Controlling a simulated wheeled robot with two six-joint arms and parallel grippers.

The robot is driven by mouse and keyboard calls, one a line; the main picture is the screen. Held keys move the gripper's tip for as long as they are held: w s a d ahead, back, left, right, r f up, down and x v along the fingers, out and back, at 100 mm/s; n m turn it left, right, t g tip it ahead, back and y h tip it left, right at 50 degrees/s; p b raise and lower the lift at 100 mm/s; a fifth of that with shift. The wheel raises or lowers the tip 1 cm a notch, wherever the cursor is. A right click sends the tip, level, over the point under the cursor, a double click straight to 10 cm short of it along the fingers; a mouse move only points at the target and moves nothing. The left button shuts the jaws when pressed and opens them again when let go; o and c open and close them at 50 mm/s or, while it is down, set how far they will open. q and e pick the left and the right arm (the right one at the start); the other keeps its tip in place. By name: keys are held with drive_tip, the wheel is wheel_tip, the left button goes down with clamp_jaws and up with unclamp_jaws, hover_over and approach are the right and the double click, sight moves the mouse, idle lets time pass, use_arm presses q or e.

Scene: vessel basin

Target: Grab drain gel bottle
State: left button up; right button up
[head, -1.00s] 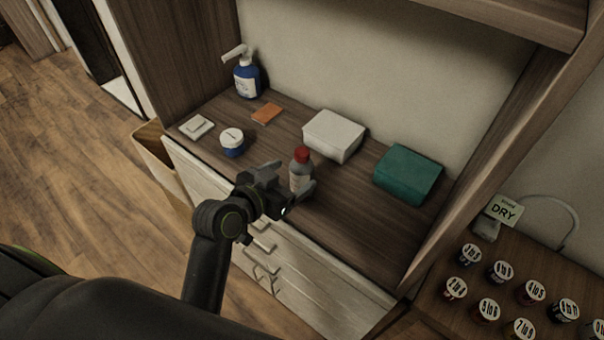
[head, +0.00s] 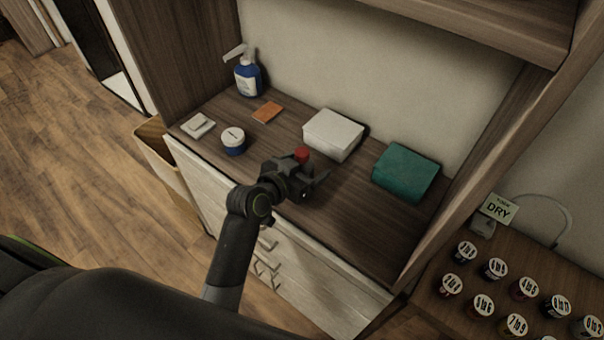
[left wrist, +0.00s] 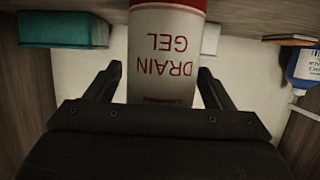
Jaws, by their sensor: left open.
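The drain gel bottle stands on the wooden counter. In the head view only its red cap (head: 302,155) shows, because my left gripper (head: 312,180) covers its body. In the left wrist view the white bottle (left wrist: 166,60), with red "DRAIN GEL" lettering upside down, sits between the two fingers of my left gripper (left wrist: 160,88). The fingers are open, one on each side of the bottle, with a gap visible at the right finger. My right gripper is not in view.
A white box (head: 333,134) stands just behind the bottle, and a teal box (head: 405,172) to its right. The counter's front right is clear.

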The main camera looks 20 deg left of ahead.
use_arm(q)
drive_tip(key=shift+c, duration=0.3)
drive_tip(key=c, duration=1.1)
